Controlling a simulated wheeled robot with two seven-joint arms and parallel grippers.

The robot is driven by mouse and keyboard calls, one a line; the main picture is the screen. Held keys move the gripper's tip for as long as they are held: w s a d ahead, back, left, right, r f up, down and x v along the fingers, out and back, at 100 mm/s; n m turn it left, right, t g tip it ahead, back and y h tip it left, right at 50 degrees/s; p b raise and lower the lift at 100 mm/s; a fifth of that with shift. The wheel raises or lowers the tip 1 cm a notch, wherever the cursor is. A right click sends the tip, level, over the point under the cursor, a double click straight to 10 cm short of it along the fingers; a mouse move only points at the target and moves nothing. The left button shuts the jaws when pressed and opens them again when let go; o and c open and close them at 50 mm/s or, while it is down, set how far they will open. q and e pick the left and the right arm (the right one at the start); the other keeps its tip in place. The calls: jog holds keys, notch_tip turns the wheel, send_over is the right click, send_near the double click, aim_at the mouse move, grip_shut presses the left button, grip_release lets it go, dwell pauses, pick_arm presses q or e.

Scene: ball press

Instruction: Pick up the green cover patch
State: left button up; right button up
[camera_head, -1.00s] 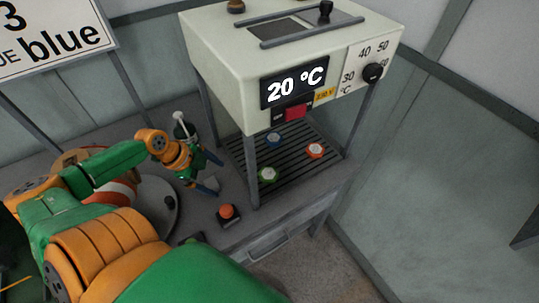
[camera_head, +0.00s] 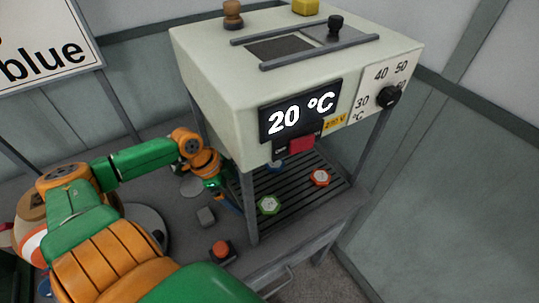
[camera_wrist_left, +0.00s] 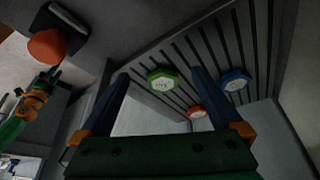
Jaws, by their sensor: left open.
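The green cover patch (camera_head: 269,205) is a green hexagon with a pale centre, lying on the slatted grate under the press. It also shows in the left wrist view (camera_wrist_left: 163,80), ahead of and between my finger tips. My left gripper (camera_head: 232,205) is beside the press's front left leg, left of the green patch and apart from it. In the left wrist view its two blue fingers (camera_wrist_left: 155,85) stand wide apart with nothing between them.
An orange-red patch (camera_head: 320,177) and a blue patch (camera_head: 275,166) lie on the same grate (camera_head: 300,190). The press (camera_head: 290,75) reads 20 °C, and its leg (camera_head: 249,205) stands near my gripper.

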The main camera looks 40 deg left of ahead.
pick_arm(q)
jog(key=p, duration=0.1)
send_over(272, 204)
jog(key=s+a, duration=0.2)
jog(key=shift+w, duration=0.25)
jog(key=x, duration=0.5)
jog(key=shift+s+f, duration=0.1)
jog(key=shift+s, duration=0.05)
jog(key=c, duration=1.3)
